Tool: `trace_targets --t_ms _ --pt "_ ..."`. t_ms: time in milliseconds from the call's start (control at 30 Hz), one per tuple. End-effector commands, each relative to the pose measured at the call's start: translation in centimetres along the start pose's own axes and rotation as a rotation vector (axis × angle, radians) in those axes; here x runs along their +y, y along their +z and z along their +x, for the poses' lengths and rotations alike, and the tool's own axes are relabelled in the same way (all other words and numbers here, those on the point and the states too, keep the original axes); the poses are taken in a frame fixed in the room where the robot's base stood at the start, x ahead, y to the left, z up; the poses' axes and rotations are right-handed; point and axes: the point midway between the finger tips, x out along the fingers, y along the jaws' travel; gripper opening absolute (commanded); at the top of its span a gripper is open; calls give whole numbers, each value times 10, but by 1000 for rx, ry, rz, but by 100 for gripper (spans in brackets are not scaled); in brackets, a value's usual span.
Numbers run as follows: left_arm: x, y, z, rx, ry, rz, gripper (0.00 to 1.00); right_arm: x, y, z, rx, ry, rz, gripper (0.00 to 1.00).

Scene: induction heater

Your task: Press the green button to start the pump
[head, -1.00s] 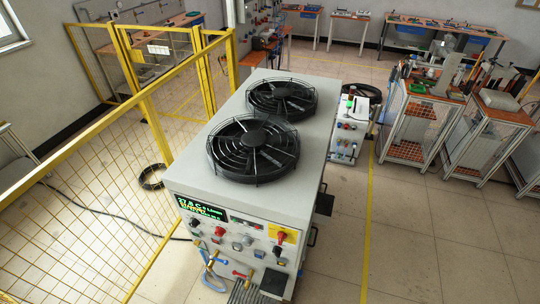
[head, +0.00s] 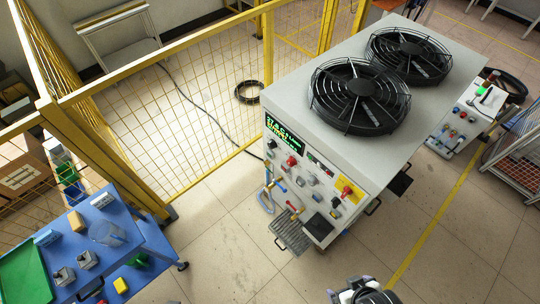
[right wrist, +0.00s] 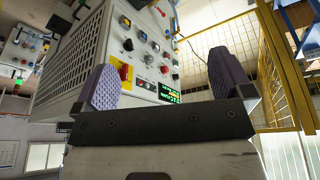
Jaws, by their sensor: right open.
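The heater cabinet (head: 300,90) is a pale grey box with two black fans on top and a front control panel (head: 310,180). The panel carries a lit green-text display (head: 284,138), a red switch on a yellow plate (head: 346,191) and several small knobs and buttons. I cannot single out the green button among them. My right gripper (head: 362,292) is at the bottom edge of the head view, in front of the cabinet and apart from it. In the right wrist view its two purple pads (right wrist: 170,82) are wide apart and empty, with the panel (right wrist: 150,45) appearing upside down beyond them. My left gripper is not in view.
A yellow mesh fence (head: 180,85) stands left of the cabinet. A blue table (head: 95,235) with small parts is at the lower left. A metal grille shelf (head: 292,237) juts out below the panel. The floor between table and cabinet is clear.

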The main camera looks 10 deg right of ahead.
Motion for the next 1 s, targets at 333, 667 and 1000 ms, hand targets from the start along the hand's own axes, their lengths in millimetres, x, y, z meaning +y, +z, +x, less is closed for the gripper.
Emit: trace_targets --t_ms 333,667,1000 --pt "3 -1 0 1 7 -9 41 0 0 0 0 0 0 98" --pt "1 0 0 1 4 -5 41 0 0 0 0 0 0 69" --pt "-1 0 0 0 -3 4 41 0 0 0 0 0 0 37"
